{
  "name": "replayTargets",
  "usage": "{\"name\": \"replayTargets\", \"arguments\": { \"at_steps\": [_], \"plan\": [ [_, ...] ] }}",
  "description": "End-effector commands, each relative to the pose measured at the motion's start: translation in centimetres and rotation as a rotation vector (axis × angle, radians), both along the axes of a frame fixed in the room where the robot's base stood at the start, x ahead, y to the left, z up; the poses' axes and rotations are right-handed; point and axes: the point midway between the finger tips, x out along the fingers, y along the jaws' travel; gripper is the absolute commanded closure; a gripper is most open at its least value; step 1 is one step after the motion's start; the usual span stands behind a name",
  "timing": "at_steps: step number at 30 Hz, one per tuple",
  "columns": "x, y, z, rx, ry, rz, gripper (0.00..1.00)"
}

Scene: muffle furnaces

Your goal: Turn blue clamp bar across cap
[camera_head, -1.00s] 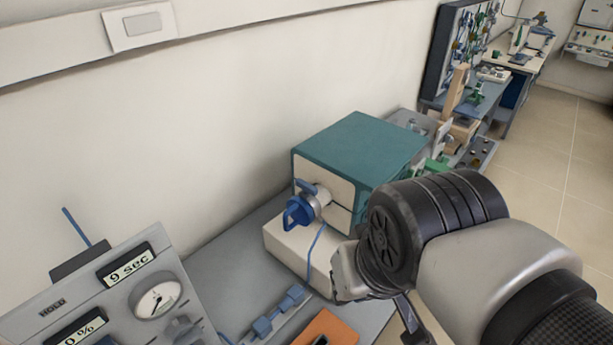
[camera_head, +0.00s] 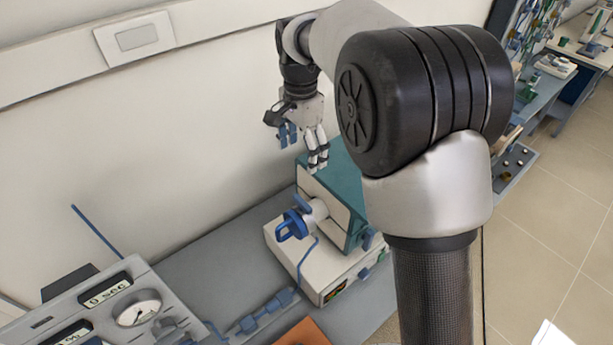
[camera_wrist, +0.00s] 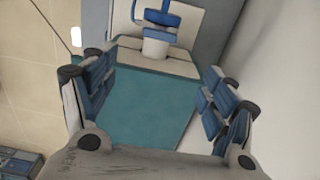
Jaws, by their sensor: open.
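The furnace (camera_head: 332,178) has a teal top and a cream front. A pale round cap (camera_head: 317,209) projects from its front. A short blue bar (camera_head: 302,202) sits beside the cap, and a blue loop-shaped handle (camera_head: 292,226) is at the cap's outer end. My gripper (camera_head: 303,150) is open and empty, fingers down, above and behind the cap, apart from it. In the wrist view my gripper (camera_wrist: 158,97) spans the teal top (camera_wrist: 145,105); blue parts (camera_wrist: 161,17) and the cap (camera_wrist: 155,46) lie ahead of the fingers. Which blue part is the clamp bar is unclear.
The wall (camera_head: 220,110) is close behind my gripper. A control panel with a gauge (camera_head: 138,308) stands at lower left. A blue tube piece (camera_head: 270,311) and an orange pad (camera_head: 304,333) lie on the grey bench (camera_head: 205,278) in front.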

Motion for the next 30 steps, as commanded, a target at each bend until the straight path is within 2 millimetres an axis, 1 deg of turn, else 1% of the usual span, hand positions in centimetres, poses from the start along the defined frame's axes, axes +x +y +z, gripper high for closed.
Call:
{"name": "replayTargets", "arguments": {
  "at_steps": [5, 15, 21, 24, 27, 30],
  "plan": [
    [-0.1, 0.0, -2.3, -0.001, 0.005, -0.002, 0.2],
    [-0.1, -0.1, -9.7, -0.001, 0.005, -0.001, 0.2],
    [-0.1, 0.0, -13.8, -0.001, 0.004, 0.0, 0.2],
    [-0.1, 0.0, -15.3, 0.0, 0.002, 0.0, 0.2],
    [0.0, 0.0, -16.4, 0.0, 0.001, 0.0, 0.2],
    [-0.1, 0.0, -17.0, 0.0, 0.001, 0.0, 0.2]
  ]
}}
